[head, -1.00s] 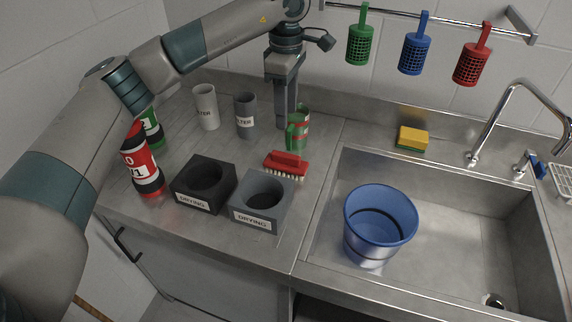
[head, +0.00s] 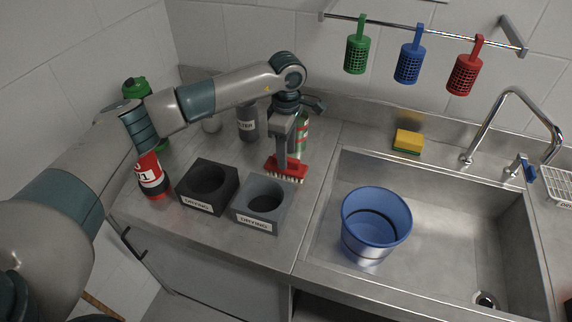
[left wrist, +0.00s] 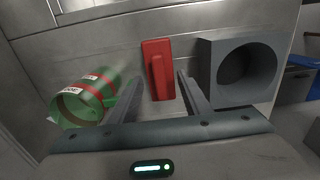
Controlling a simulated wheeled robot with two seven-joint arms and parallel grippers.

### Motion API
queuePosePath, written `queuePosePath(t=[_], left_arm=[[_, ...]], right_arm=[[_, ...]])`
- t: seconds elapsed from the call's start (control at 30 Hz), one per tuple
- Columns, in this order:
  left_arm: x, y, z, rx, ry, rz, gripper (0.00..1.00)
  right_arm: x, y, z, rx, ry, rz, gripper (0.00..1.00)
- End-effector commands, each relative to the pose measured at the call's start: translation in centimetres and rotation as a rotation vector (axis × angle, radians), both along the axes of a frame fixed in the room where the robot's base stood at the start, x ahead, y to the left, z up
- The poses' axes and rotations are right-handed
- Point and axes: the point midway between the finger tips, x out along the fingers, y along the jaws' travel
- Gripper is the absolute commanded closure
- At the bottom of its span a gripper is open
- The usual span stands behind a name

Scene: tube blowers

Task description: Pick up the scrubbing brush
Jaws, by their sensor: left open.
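The scrubbing brush (head: 286,168) has a red back with a raised handle and pale bristles. It lies bristles down on the steel counter, just behind the grey drying block. My left gripper (head: 283,152) points down directly above it in the head view and hides part of it. In the left wrist view the red brush (left wrist: 158,70) lies between and ahead of the two open fingers of the gripper (left wrist: 157,95), with nothing held. Whether the fingertips reach down beside the brush is hard to tell. My right gripper is not in view.
A green can (left wrist: 85,97) stands close to one finger and the grey drying block (head: 262,204) close to the other. A black drying block (head: 208,186), a red bottle (head: 150,175) and a grey filter cup (head: 248,122) stand nearby. A blue bucket (head: 375,226) sits in the sink.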

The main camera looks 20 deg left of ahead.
Motion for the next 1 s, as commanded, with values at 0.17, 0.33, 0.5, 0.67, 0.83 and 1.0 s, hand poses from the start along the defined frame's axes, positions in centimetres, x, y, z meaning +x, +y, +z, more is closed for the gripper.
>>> queuePosePath(t=[0.17,0.33,0.5,0.67,0.83,1.0], left_arm=[[0.0,0.0,-0.1,0.000,0.000,-0.001,0.56],[0.0,0.0,-0.1,0.000,0.000,-0.001,0.56],[0.0,0.0,-0.7,0.000,0.002,-0.001,0.56],[-0.1,0.1,-2.1,0.000,0.004,0.001,0.56],[-0.1,0.1,-4.3,-0.001,0.003,-0.001,0.56],[0.0,0.1,-5.2,0.000,0.000,0.000,0.56]], right_arm=[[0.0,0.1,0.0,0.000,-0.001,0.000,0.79],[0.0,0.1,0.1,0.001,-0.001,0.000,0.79],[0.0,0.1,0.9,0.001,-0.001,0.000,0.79],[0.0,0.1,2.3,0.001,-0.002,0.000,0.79],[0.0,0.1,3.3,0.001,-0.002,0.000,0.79],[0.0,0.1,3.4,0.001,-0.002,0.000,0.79]])
